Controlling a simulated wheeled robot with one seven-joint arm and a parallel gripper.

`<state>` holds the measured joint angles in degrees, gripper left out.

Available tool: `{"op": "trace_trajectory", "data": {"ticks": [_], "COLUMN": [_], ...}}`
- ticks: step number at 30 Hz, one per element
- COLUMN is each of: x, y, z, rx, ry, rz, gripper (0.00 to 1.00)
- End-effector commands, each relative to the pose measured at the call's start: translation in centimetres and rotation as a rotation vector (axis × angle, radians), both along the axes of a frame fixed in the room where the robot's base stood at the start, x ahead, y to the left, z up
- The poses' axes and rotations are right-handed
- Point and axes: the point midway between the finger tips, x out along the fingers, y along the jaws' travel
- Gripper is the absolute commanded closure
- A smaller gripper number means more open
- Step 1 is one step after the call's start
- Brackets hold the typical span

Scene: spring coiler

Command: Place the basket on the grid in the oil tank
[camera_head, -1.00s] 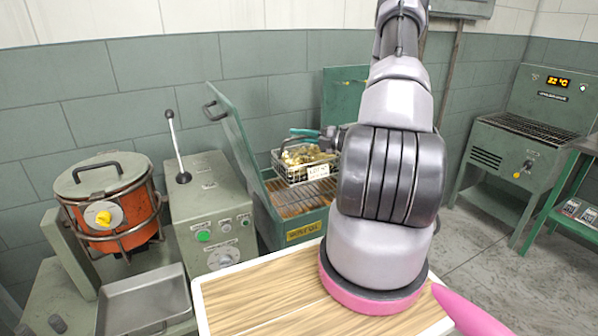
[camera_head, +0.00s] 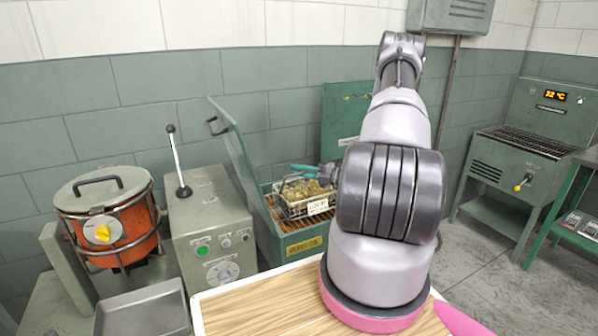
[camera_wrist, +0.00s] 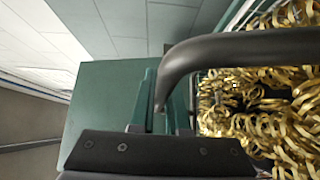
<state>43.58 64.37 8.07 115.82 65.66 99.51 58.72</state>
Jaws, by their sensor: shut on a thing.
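The wire basket (camera_head: 292,208) holds gold curled metal strips and has a white label on its front. In the head view it sits low inside the open green oil tank (camera_head: 268,240), at the level of the rim. My gripper (camera_head: 305,169) is shut on the basket's handle above the strips. In the wrist view the dark curved handle (camera_wrist: 215,52) runs into the gripper, and the strips (camera_wrist: 265,120) fill the right side.
The tank's lid (camera_head: 232,150) stands open on the left. A control box with a lever (camera_head: 205,215) and an orange pot (camera_head: 110,215) are further left. A wooden-topped table (camera_head: 260,300) lies in front. A grey-green heater (camera_head: 520,155) stands at right.

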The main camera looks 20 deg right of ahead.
Motion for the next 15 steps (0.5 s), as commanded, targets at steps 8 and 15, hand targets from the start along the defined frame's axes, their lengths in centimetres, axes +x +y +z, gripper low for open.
{"op": "trace_trajectory", "data": {"ticks": [8,15], "x": [-0.01,-0.27], "y": [0.01,-0.28], "z": [-0.06,0.18], "rx": [0.000,-0.001], "ry": [0.000,0.001], "rz": [0.000,-0.001], "gripper": [0.56,0.56]}}
